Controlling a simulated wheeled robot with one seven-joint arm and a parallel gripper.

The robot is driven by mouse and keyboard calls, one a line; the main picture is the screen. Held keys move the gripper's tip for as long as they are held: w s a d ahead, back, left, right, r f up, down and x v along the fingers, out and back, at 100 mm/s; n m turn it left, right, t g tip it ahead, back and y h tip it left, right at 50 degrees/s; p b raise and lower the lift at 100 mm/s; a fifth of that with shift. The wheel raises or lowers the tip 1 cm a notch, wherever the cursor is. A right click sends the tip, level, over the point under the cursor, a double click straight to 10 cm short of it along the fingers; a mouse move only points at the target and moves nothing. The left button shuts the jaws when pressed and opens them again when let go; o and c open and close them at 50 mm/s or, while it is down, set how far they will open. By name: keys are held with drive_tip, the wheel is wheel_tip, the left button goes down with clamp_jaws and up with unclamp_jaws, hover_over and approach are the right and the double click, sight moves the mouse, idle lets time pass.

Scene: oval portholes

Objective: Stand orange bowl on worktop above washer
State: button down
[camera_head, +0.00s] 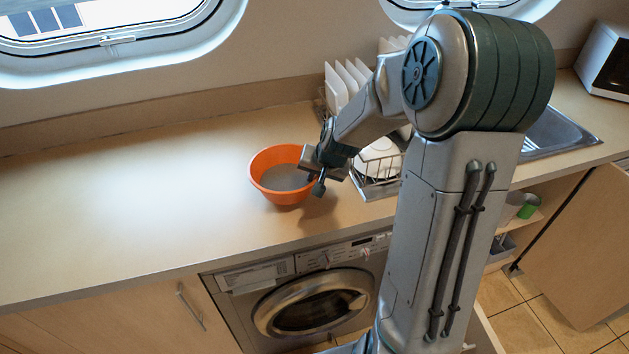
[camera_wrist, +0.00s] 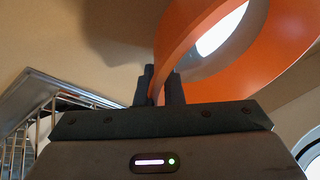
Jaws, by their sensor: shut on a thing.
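The orange bowl (camera_head: 256,180) is upright at the worktop (camera_head: 150,190), above the washer (camera_head: 310,300). I cannot tell whether its base touches the surface. My gripper (camera_head: 319,174) is shut on the right side of the bowl's rim. In the wrist view the orange bowl (camera_wrist: 240,75) fills the upper right, and its rim runs between the two dark fingers of my gripper (camera_wrist: 158,88). The worktop also shows in the wrist view (camera_wrist: 50,40), with a dark shadow on it beside the bowl. The bowl's right edge is partly hidden by my gripper in the head view.
A dish rack (camera_head: 378,190) with white plates (camera_head: 347,82) stands close to the right of my gripper. A sink (camera_head: 560,133) and a white microwave (camera_head: 606,60) are farther right. The worktop left of the bowl is clear. A cabinet door (camera_head: 580,240) stands open at lower right.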

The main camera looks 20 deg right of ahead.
drive_tip(key=shift+f, duration=1.2)
drive_tip(key=shift+w+f, duration=0.1)
drive_tip(key=shift+f, duration=0.1)
drive_tip(key=c, duration=1.6)
unclamp_jaws()
drive_tip(key=shift+o, duration=0.2)
drive_tip(key=shift+r, duration=0.15)
